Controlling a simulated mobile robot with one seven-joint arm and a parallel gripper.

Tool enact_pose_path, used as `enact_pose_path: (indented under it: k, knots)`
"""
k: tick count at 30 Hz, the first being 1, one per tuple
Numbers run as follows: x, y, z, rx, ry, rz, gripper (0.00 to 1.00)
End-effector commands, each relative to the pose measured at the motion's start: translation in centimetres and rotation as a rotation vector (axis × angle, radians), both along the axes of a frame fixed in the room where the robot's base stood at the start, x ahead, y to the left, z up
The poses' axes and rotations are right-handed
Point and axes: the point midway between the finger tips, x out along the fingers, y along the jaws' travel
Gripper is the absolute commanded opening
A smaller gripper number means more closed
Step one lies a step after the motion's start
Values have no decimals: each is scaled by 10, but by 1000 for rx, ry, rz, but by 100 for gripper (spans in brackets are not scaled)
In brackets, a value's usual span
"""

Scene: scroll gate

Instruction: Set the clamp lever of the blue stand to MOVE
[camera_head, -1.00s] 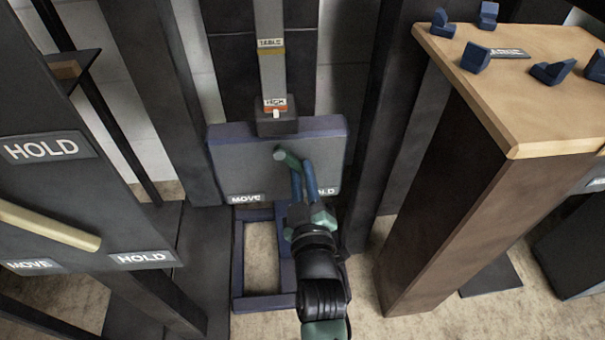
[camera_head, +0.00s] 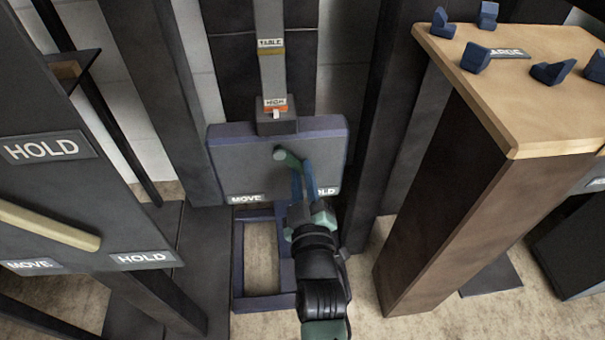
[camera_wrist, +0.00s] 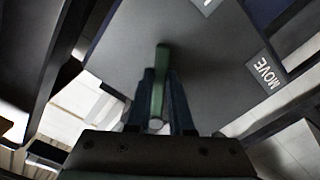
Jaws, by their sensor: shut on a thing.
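The blue stand (camera_head: 222,133) has a grey plate with a MOVE label (camera_head: 247,199) at its lower left and a HOLD label (camera_head: 327,191) at its lower right. A green clamp lever (camera_head: 287,155) is mounted on the plate and slants down to the right, toward HOLD. My gripper (camera_head: 303,175) is shut on the lever from below. In the wrist view the green lever (camera_wrist: 159,80) lies between the two blue fingers of my gripper (camera_wrist: 160,100). The MOVE label (camera_wrist: 264,72) shows there at the right. The fingers partly hide the lever's lower part.
A grey panel with HOLD (camera_head: 42,148) and MOVE labels and a cream lever (camera_head: 45,227) stands at the left. A wooden-topped pedestal (camera_head: 535,115) with several blue blocks stands at the right. Dark posts (camera_head: 378,120) flank the blue stand.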

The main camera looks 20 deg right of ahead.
Motion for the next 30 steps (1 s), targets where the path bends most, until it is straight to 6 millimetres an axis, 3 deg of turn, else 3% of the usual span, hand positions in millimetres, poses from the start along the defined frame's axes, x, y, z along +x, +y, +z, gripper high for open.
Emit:
enact_pose_path:
  k: [11,30]
  knots:
    - [1,4,-4,147,-38,1,0]
    - [11,39,-9,717,-202,0,0]
